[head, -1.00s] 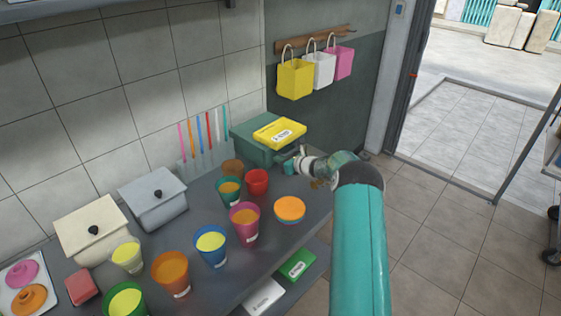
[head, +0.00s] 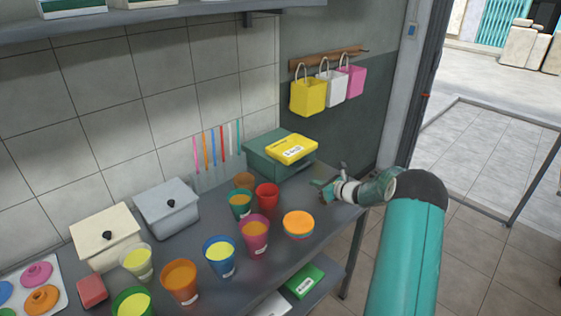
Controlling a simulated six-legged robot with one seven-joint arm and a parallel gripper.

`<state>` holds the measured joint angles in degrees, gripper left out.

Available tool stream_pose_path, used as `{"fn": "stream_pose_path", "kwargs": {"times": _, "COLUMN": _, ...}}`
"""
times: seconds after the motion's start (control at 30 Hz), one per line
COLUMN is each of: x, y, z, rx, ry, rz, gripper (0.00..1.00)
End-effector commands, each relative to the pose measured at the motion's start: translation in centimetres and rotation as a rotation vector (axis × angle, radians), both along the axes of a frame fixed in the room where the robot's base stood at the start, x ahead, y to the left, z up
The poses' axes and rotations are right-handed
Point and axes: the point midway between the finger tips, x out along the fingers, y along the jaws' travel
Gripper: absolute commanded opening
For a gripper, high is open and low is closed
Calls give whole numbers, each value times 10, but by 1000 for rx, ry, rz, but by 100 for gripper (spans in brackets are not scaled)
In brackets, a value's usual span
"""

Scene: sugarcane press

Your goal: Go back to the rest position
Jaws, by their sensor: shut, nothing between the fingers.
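My gripper (head: 327,190) is at the end of my teal arm, at the right end of the grey counter (head: 335,222). It is small in the picture and appears empty, with its fingers pointing left. It is in front of the green box with a yellow lid-like tray (head: 292,149), apart from the cups. My arm reaches up from the lower right and bends at a dark joint.
Several cups stand on the counter, including a red cup (head: 267,196) and a blue cup (head: 219,257). An orange-topped bowl (head: 298,224) is near the front edge. Bags (head: 308,97) hang on the wall rack. Open floor (head: 480,255) lies at the right.

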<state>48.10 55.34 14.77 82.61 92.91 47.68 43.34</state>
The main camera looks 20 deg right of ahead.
Motion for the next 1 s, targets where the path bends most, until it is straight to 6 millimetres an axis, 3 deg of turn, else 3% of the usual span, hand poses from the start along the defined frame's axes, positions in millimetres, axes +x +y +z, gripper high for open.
{"fn": "stream_pose_path", "kwargs": {"times": 0.17, "x": -1, "y": 3, "z": 3, "rx": -10, "ry": 0, "rz": 9, "gripper": 0}}
{"fn": "stream_pose_path", "kwargs": {"times": 0.27, "x": -1, "y": 20, "z": 17, "rx": -63, "ry": -2, "rz": 61, "gripper": 0}}
{"fn": "stream_pose_path", "kwargs": {"times": 0.47, "x": -14, "y": 100, "z": 75, "rx": -323, "ry": -13, "rz": 308, "gripper": 0}}
{"fn": "stream_pose_path", "kwargs": {"times": 0.7, "x": -61, "y": 196, "z": 137, "rx": -686, "ry": -48, "rz": 643, "gripper": 0}}
{"fn": "stream_pose_path", "kwargs": {"times": 1.0, "x": -151, "y": 281, "z": 192, "rx": -1121, "ry": -121, "rz": 1023, "gripper": 0}}
